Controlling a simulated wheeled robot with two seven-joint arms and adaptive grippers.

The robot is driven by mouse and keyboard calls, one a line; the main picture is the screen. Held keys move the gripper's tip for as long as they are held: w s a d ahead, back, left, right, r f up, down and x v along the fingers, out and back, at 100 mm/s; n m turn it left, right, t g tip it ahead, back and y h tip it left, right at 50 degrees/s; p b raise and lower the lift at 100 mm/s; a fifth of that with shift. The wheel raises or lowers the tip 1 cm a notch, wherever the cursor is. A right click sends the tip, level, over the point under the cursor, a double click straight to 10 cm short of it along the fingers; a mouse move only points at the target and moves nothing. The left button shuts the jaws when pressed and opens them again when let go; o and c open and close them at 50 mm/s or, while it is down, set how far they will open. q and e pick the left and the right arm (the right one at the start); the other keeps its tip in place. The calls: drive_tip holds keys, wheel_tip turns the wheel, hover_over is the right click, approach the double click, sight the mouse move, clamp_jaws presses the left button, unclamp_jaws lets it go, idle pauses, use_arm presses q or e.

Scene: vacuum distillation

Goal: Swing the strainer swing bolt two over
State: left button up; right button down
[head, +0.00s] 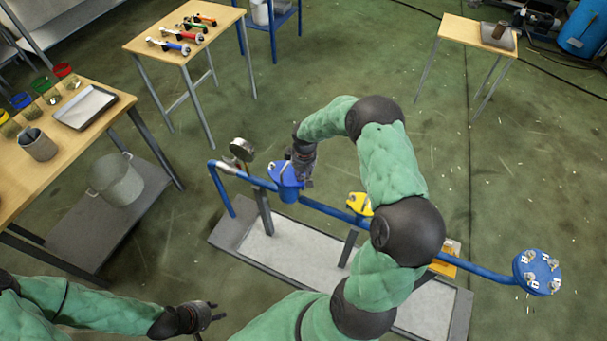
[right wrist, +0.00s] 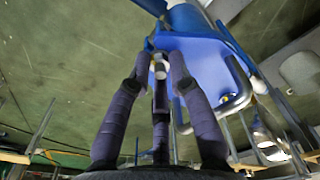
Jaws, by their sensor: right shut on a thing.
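The blue strainer (head: 285,173) sits on the blue pipe run, left of the yellow part; its blue body (right wrist: 195,55) shows close up in the right wrist view. My right gripper (head: 301,170) is at the strainer's right side. In the right wrist view its dark fingers (right wrist: 159,78) are closed in around a small pale metal bolt end (right wrist: 160,68) at the edge of the blue body. The fingers hide most of the bolt. My left gripper (head: 212,317) is empty at the bottom of the head view, fingers apart, away from the pipe.
The blue pipe (head: 325,208) runs above a grey tray base (head: 232,235). A gauge (head: 242,149) stands left, a yellow part (head: 359,204) at the middle, a blue flange with metal fittings (head: 539,272) at the right end. A left table (head: 110,117) holds a tray and cups. My right arm hides part of the pipe.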

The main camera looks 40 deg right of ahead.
sight(303, 179)
drive_tip(key=c, duration=1.4)
unclamp_jaws()
drive_tip(key=shift+w, duration=0.15)
drive_tip(key=shift+o, duration=0.2)
wheel_tip(303, 179, up, 12)
drive_tip(key=shift+s, duration=0.4)
drive_tip(key=shift+a, duration=0.1)
drive_tip(key=s+a+f+m+y, duration=0.15)
drive_tip(key=s+a+f, duration=0.35)
drive_tip(key=a+f, duration=0.55)
drive_tip(key=s+a+f+y, duration=0.2)
drive_tip(key=s+a+f, duration=0.4)
drive_tip(key=a, duration=0.7)
drive_tip(key=s+a+f+m, duration=0.2)
drive_tip(key=s+a+f, duration=0.2)
drive_tip(key=s, duration=0.3)
drive_tip(key=shift+s+a, duration=0.4)
drive_tip(key=shift+a, duration=0.25)
